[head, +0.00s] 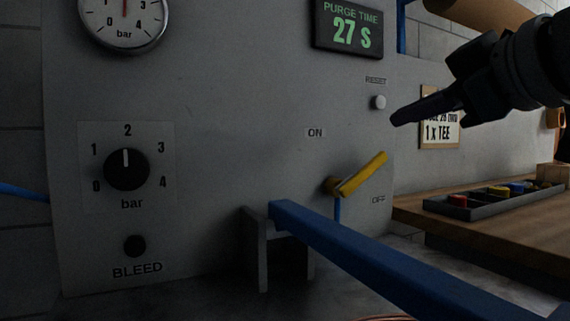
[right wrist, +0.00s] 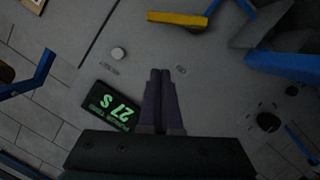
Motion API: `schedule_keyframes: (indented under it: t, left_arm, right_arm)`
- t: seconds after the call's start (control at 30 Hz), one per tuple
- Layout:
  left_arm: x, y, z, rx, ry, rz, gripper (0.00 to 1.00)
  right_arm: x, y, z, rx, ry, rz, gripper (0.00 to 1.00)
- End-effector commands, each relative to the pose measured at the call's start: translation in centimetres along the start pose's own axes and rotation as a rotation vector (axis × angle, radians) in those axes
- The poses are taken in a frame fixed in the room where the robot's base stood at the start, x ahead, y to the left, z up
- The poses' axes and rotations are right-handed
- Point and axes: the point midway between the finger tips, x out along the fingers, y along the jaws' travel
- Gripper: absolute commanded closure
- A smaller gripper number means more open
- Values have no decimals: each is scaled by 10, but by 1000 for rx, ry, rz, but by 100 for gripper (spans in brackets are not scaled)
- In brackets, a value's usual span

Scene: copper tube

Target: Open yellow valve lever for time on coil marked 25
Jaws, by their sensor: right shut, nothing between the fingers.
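The yellow valve lever (head: 358,175) is on the grey panel (head: 220,100). It slants up to the right from its pivot, between the ON label (head: 315,132) above and the OFF label (head: 378,199) at lower right. It also shows at the top of the right wrist view (right wrist: 177,19). My right gripper (head: 398,117) is shut and empty, above and right of the lever and apart from it. Its closed fingers show in the right wrist view (right wrist: 160,75). The purge time display (head: 347,27) reads 27 S. No coil marked 25 is recognisable. My left gripper is not in view.
A white reset button (head: 379,102) is near my right fingertips. A blue bar (head: 350,245) runs below the lever. A pressure knob (head: 126,169) and bleed button (head: 134,246) are at left. A sign (head: 440,132), partly hidden by my gripper, and a parts tray (head: 480,208) are at right.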

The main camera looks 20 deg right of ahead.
Motion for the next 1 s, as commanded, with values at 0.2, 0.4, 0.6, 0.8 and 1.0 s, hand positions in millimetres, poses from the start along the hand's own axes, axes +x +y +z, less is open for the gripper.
schedule_keyframes:
  t: [0.2, 0.4, 0.6, 0.8, 1.0]
  left_arm:
    - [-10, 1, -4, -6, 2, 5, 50]
    - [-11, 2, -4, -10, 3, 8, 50]
    - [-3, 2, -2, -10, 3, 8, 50]
    - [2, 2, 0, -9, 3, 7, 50]
    - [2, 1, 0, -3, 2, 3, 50]
  right_arm:
    - [34, 0, -3, 8, 1, -1, 100]
    - [74, -1, -2, 2, 0, -1, 100]
    - [96, -3, 19, -6, -6, -2, 100]
    - [100, -2, 36, -5, -2, -3, 100]
    - [101, -2, 39, -3, -1, -3, 100]
